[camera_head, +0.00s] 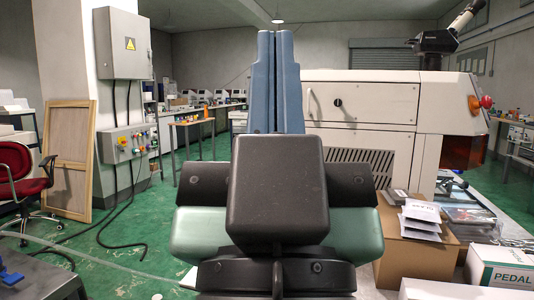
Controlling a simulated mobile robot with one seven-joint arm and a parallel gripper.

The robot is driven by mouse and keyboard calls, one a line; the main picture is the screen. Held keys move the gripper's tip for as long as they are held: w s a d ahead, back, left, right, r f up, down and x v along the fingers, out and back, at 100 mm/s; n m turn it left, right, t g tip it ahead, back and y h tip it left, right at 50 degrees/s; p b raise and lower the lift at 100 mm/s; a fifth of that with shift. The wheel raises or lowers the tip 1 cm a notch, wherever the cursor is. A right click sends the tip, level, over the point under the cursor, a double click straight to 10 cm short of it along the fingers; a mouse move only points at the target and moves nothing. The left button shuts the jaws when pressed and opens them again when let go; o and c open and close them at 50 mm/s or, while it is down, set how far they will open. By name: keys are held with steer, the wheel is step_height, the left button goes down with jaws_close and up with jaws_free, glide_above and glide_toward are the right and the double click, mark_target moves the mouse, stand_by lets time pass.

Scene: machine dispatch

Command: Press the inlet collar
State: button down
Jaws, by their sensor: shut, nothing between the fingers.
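I cannot make out an inlet collar in the camera_head view. A large cream machine (360,100) stands right of centre, with a handle, a black knob and a slatted vent on its side. Black and green parts of my own body fill the lower middle and hide what lies behind them. A blue-grey upright shape (277,85) with a seam down it rises behind my black part and covers the machine's left end; I cannot tell what it belongs to. I see no fingertips of my gripper.
At the right are a cardboard box (403,235) with packets on top and a white box marked PEDAL (500,268). At the left are a red chair (20,180), a wooden panel (70,160) and a grey electrical cabinet (123,44). Cables cross the green floor (130,265).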

step_height(320, 180, up, 25)
steer(key=p, duration=2.2)
steer(key=shift+r+p, duration=0.2)
steer(key=shift+p, duration=0.2)
